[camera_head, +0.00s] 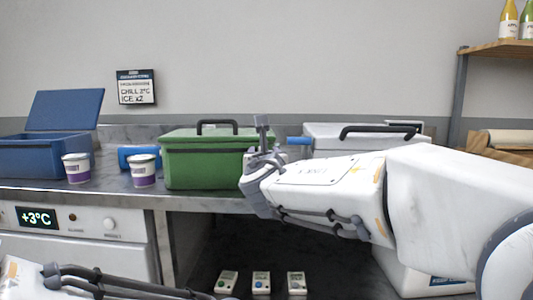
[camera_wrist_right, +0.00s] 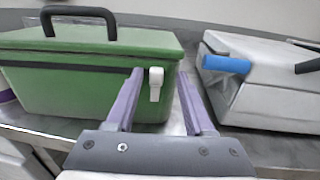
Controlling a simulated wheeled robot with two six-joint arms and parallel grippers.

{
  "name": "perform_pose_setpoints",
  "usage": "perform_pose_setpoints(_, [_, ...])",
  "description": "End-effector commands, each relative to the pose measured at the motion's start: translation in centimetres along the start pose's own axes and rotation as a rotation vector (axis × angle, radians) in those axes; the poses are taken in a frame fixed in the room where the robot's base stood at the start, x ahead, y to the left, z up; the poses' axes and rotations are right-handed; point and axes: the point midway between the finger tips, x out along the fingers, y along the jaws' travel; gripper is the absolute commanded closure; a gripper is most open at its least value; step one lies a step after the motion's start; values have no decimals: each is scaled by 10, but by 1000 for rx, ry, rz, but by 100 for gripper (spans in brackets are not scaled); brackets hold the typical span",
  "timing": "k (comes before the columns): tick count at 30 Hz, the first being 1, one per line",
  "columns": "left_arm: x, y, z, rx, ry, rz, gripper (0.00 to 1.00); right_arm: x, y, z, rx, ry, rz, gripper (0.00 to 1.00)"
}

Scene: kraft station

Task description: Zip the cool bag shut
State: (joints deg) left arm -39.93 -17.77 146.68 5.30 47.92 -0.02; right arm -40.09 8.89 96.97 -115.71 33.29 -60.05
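The green cool bag (camera_head: 205,160) stands on the steel counter with its lid down and black handle up. In the right wrist view the bag (camera_wrist_right: 90,80) has a dark zip line (camera_wrist_right: 60,67) below its lid. A white zip pull (camera_wrist_right: 155,88) hangs at its right corner. My right gripper (camera_wrist_right: 160,74) is open, its two fingers on either side of the pull in the picture; whether they touch it cannot be told. In the head view the right gripper (camera_head: 262,145) is at the bag's right end. Only part of my left arm shows at bottom left; its gripper is out of view.
A light grey box (camera_head: 350,135) with a blue part (camera_wrist_right: 228,64) stands close on the right. Two white-and-purple cups (camera_head: 143,172), a blue roll-like item (camera_head: 128,157) and an open blue box (camera_head: 45,157) stand left. Several small devices (camera_head: 261,282) lie below the counter (camera_head: 115,188).

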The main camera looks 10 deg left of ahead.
Motion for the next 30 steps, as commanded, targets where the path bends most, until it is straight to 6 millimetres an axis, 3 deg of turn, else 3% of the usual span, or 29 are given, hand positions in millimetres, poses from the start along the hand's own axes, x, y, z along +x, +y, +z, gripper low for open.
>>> perform_pose_setpoints(10, [0, 0, 0, 0, 0, 0, 50, -9, 2, 1, 0, 0, 4, 48])
perform_pose_setpoints(22, [-4, 0, 0, 0, 0, 0, 50, -83, 1, 1, 0, 0, 5, 48])
perform_pose_setpoints(30, [-6, 0, 0, 0, 0, 0, 50, -105, 0, 0, 0, 0, 1, 48])
